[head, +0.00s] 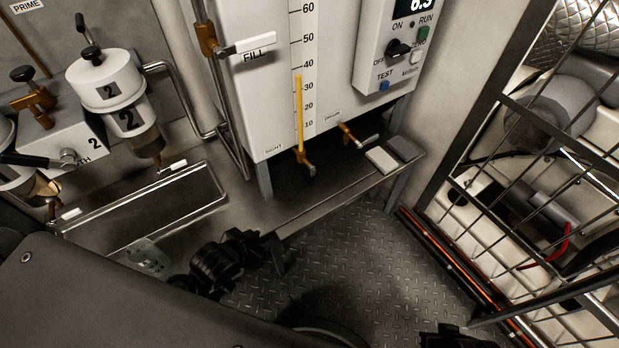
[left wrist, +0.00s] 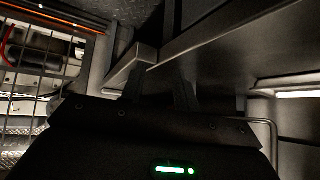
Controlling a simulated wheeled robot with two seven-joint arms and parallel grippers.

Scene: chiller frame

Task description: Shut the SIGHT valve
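The SIGHT valve (head: 304,161) is a small brass valve under the white tank panel, at the foot of the yellow-filled sight tube (head: 299,110). Its short lever points down and slightly right in the head view. A second brass valve (head: 350,132) with a metal lever sits to its right; its label is too small to read surely. My left gripper (head: 268,247) is low and left of the SIGHT valve, beside the bench's front edge, and touches neither valve. In the left wrist view its two dark fingers (left wrist: 160,88) stand apart with nothing visible between them.
The metal bench (head: 330,198) runs below the tank, with light and dark pads (head: 382,159) at its right end. A FILL handle (head: 255,44) and numbered canisters (head: 105,80) are at left. A wire cage (head: 545,150) stands right.

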